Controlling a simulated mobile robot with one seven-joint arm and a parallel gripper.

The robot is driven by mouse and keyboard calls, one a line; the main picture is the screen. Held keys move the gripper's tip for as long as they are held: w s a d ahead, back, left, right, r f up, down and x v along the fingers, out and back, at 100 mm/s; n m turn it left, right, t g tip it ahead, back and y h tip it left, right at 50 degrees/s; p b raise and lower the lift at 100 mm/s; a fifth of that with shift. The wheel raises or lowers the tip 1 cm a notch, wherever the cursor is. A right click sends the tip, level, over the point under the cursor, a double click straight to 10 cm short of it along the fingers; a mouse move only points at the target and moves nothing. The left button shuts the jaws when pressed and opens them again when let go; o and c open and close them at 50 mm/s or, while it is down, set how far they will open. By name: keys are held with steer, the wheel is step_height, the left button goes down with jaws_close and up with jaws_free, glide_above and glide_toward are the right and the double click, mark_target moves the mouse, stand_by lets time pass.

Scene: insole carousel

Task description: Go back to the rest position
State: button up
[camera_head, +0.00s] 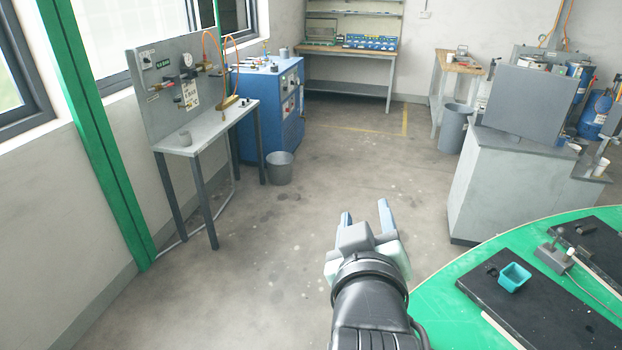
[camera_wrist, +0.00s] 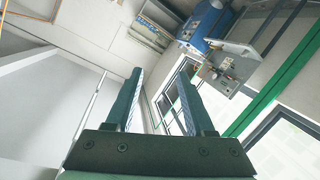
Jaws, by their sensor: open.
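My gripper (camera_head: 365,218) is raised over the open floor in the lower middle of the head view, left of the green round table (camera_head: 440,302). Its two fingers are apart with nothing between them. In the wrist view the gripper (camera_wrist: 161,90) shows two parallel fingers with an empty gap, and the room appears tilted behind them. My gripper touches nothing that I can see.
On the green table are black plates (camera_head: 548,312), a teal cup (camera_head: 514,277) and a grey block (camera_head: 553,257). A grey bench (camera_head: 205,133), a blue cabinet (camera_head: 268,110) and a bin (camera_head: 280,168) stand at the left. A grey counter (camera_head: 505,185) stands right. The middle floor is clear.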

steer(key=s+a+r+m+t, duration=0.1)
steer(key=s+r+t, duration=0.3)
steer(key=r, duration=0.6)
steer(key=s+a+r+m+t+y, duration=0.1)
steer(key=s+a+r+t, duration=0.3)
steer(key=r, duration=0.6)
steer(key=s+a+r+m+t+y+b, duration=0.1)
steer(key=s+r+t, duration=0.3)
steer(key=r, duration=0.6)
steer(key=shift+s+a+r+m, duration=0.15)
steer(key=shift+s+a+m, duration=0.3)
steer(key=shift+a, duration=0.2)
